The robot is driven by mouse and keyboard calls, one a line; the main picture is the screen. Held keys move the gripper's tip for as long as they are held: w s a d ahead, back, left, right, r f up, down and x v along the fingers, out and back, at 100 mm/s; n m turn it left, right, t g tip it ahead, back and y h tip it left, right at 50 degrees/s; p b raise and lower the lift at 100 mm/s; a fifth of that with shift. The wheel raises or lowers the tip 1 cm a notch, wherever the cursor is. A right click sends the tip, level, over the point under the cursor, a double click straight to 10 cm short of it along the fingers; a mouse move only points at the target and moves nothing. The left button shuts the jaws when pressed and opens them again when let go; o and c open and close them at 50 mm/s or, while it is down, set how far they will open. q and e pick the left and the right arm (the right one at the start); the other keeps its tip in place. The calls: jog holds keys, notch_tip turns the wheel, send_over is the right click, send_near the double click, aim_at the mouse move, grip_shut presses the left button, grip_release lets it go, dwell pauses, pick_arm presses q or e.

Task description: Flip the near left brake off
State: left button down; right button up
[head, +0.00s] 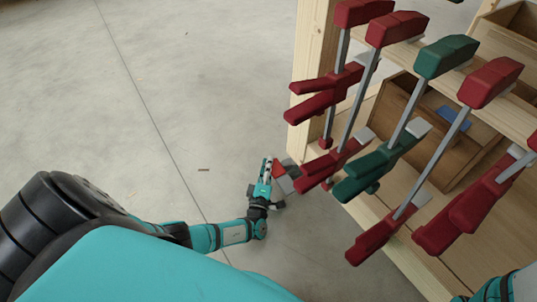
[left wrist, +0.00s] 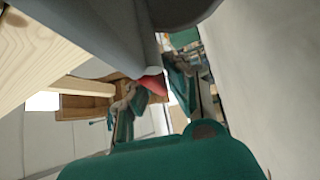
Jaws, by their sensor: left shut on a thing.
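My left gripper (head: 268,178) is at the lower left end of a red clamp (head: 335,165), low beside the frame. It is shut on a part of that clamp, next to a small red piece with a grey pad (head: 284,183). Which part is between the fingers is hidden. In the left wrist view a bit of red (left wrist: 151,84) shows past large blurred grey and teal shapes. My right gripper is out of view.
A green clamp (head: 380,165) hangs just right of the red one, with more red clamps (head: 490,82) beyond. An open wooden box (head: 395,105) sits behind them. The concrete floor (head: 150,120) left of the frame is clear.

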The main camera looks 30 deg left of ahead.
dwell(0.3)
pick_arm(q)
jog(key=c, duration=1.4)
grip_release()
jog(key=shift+o, duration=0.2)
jog(key=v, duration=0.7)
jog(key=shift+s+d, duration=0.1)
jog(key=shift+s, duration=0.15)
